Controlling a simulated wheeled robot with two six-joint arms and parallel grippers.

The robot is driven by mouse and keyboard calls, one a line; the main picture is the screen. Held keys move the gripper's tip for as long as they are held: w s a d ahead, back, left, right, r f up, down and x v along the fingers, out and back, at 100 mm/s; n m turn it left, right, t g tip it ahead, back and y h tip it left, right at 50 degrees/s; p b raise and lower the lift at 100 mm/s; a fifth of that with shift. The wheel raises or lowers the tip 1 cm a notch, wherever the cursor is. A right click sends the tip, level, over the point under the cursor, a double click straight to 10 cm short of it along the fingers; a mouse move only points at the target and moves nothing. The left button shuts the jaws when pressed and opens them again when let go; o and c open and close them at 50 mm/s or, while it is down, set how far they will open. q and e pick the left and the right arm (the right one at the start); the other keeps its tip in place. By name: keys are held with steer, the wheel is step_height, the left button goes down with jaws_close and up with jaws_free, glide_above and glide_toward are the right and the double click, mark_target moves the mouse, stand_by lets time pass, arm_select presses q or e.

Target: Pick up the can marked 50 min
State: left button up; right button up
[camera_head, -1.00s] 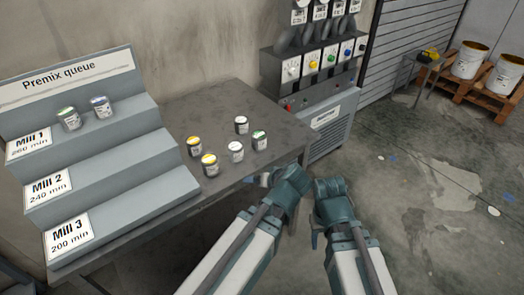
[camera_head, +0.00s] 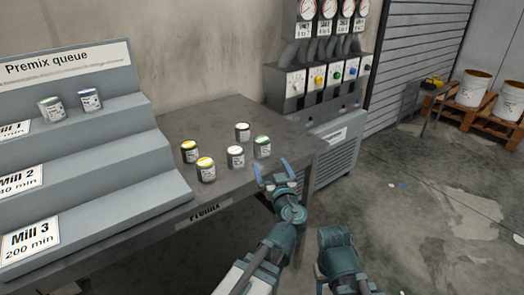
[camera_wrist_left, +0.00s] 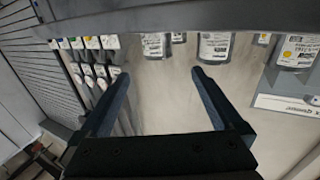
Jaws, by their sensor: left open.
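Several small cans stand on the grey table in the head view: two with yellow lids (camera_head: 189,152) (camera_head: 206,170), one white-topped (camera_head: 236,157), one pale-topped at the back (camera_head: 242,132) and one green-topped (camera_head: 262,147). Their labels are too small to read, so I cannot tell which is marked 50 min. My left gripper (camera_head: 271,168) is open and empty at the table's front edge, just in front of the green-topped can. The left wrist view shows its spread fingers (camera_wrist_left: 155,77) with cans (camera_wrist_left: 214,47) beyond them, apart. My right gripper (camera_head: 342,255) is low right, its fingers hidden.
The stepped Premix queue rack (camera_head: 90,160) stands left on the table (camera_head: 190,118), with a green-topped (camera_head: 51,109) and a blue-topped can (camera_head: 90,99) on its top step. A dial panel (camera_head: 320,80) stands behind right. White buckets (camera_head: 473,88) sit on a pallet far right.

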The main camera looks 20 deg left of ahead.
mark_target(264, 147)
arm_select(q)
steer(key=x, duration=0.8)
steer(key=shift+w, duration=0.1)
steer(key=x, duration=0.5)
steer(key=shift+w+d+f, duration=0.1)
steer(key=shift+w+d, duration=0.1)
steer(key=shift+s, duration=0.1)
steer(key=c, duration=1.5)
arm_select(e)
steer(key=shift+f, duration=0.1)
